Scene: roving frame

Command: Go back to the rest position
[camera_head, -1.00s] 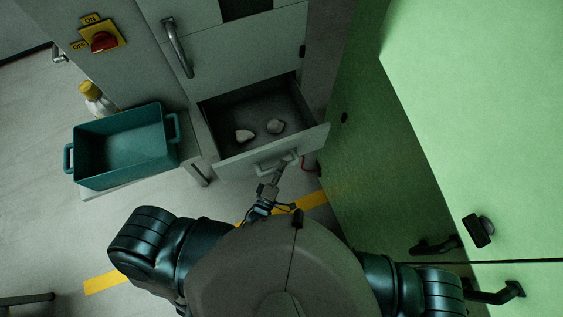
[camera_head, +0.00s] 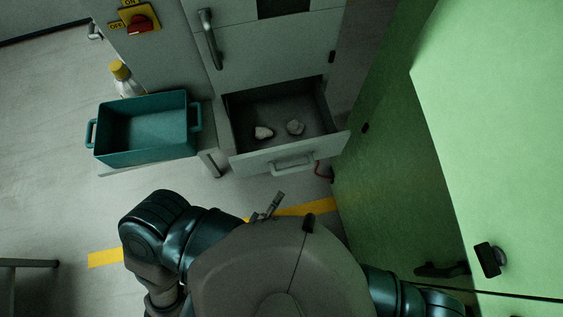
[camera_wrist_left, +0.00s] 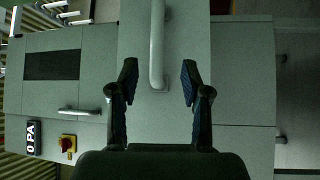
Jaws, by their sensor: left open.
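My left gripper (camera_head: 268,206) is open and empty in front of my body, short of the pulled-out drawer and apart from its handle (camera_head: 293,164). In the left wrist view its two spread fingers (camera_wrist_left: 158,82) point at a pale bar handle (camera_wrist_left: 157,45) on a grey front, with nothing held between them. My right gripper is not in view.
Green cabinets (camera_head: 500,130) stand close on the right.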

